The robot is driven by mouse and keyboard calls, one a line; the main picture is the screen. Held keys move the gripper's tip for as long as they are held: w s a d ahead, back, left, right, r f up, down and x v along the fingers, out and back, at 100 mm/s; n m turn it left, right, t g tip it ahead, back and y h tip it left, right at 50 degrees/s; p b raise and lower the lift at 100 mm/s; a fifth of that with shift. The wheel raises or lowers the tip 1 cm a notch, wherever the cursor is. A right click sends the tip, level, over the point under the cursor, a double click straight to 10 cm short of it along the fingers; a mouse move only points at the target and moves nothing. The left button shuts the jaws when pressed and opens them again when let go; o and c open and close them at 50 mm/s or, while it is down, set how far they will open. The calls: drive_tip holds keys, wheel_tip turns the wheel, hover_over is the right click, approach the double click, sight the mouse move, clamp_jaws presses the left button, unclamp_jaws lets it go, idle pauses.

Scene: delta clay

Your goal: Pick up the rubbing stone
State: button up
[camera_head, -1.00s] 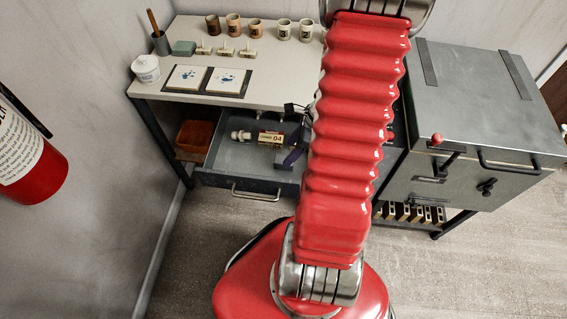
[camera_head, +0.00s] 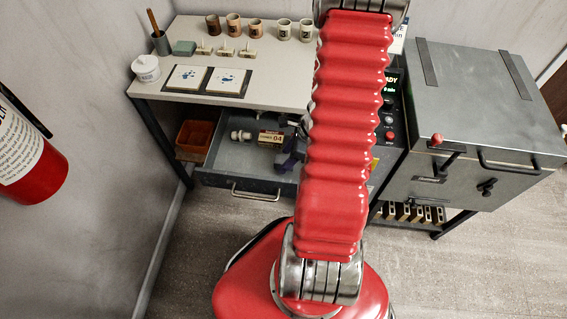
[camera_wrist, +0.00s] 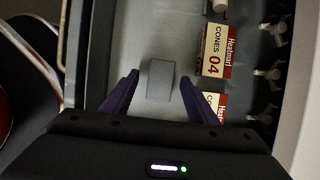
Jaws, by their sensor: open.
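A plain grey block (camera_wrist: 160,80), which looks like the rubbing stone, lies on the floor of the open drawer (camera_head: 240,160). In the wrist view it sits between the two purple fingers of my gripper (camera_wrist: 160,90), with a gap on each side. My gripper is open and empty. In the head view my gripper (camera_head: 288,155) is low in the right part of the drawer, partly hidden by my red arm. The block cannot be made out in that view.
A cones box (camera_head: 270,138) (camera_wrist: 216,52) and a white fitting (camera_head: 240,135) lie in the drawer. Part of a second box (camera_wrist: 213,102) is close to the right finger. The drawer's front wall (camera_wrist: 78,50) is at left. The worktop (camera_head: 270,75) overhangs the back.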

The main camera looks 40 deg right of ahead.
drive_tip(key=shift+c, duration=0.4)
drive_tip(key=c, duration=1.2)
